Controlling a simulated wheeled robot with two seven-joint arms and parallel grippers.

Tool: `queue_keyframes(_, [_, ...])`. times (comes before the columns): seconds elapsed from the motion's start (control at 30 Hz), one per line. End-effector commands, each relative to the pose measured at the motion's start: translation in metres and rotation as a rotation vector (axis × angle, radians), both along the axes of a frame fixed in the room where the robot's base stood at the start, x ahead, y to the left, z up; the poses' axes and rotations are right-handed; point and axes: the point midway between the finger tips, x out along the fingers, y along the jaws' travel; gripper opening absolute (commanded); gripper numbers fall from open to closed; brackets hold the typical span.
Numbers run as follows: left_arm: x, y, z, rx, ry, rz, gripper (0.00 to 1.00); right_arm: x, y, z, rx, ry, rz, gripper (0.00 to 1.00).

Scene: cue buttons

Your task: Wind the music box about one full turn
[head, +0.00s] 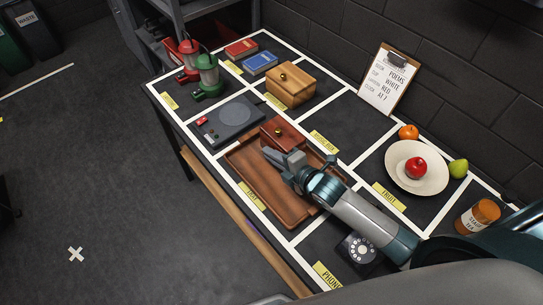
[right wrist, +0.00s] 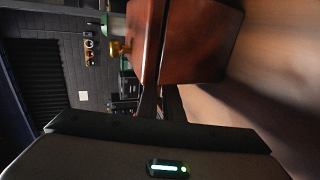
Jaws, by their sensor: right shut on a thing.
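A small red-brown wooden box (head: 284,133) with a little brass knob is at the far end of the wooden tray (head: 259,184). It looks like the music box, but I cannot be sure. My right gripper (head: 277,156) reaches over the tray to the box's near side and is shut on it. Whether the box rests on the tray or is lifted cannot be told. My left gripper is not in view.
A lighter wooden box (head: 290,86) with a brass knob stands behind. A grey turntable-like device (head: 228,121) is left of the tray. A plate with a red apple (head: 416,167), a black phone (head: 359,250) and an orange jar (head: 477,216) are to the right. A clipboard (head: 389,79) leans at the wall.

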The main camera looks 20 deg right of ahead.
Motion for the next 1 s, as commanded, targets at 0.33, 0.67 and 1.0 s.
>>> queue_keyframes(0.33, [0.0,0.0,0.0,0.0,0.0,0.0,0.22,0.0,0.0,-0.001,0.0,0.003,0.0,0.22])
queue_keyframes(0.67, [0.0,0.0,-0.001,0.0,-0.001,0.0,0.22,-0.005,-0.002,0.0,-0.001,0.003,0.0,0.22])
queue_keyframes(1.0, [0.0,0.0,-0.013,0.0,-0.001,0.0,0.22,-0.041,-0.017,0.013,-0.002,0.002,0.0,0.22])
